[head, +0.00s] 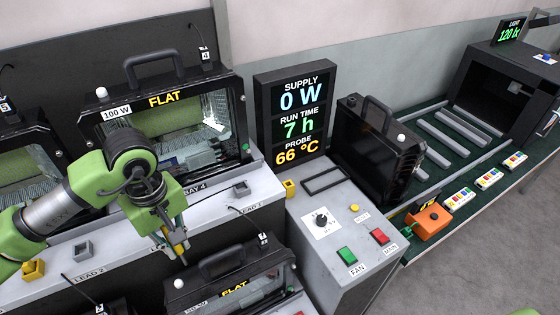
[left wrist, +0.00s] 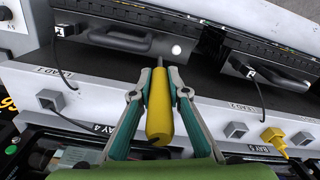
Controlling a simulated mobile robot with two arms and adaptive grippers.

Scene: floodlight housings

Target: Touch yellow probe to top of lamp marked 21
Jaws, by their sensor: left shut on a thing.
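My left gripper (head: 170,238) is shut on the yellow probe (left wrist: 159,112), whose grey tip points away from the jaws. In the head view the probe (head: 180,246) hangs tip down above the front shelf edge. The nearest lamp is a black housing (head: 232,282) with a handle, a FLAT label, tag 1 and a white knob; it also shows in the left wrist view (left wrist: 110,22). There the probe tip appears near its white knob (left wrist: 176,49); I cannot tell any contact. No number 21 is readable on any lamp. My right gripper is out of view.
A 100 W FLAT lamp (head: 165,85) stands at bay 4. A display (head: 295,112) reads probe 66 °C. The grey console (head: 335,215) has fan and main buttons. A tag 2 lamp (left wrist: 270,55) is beside the nearest one.

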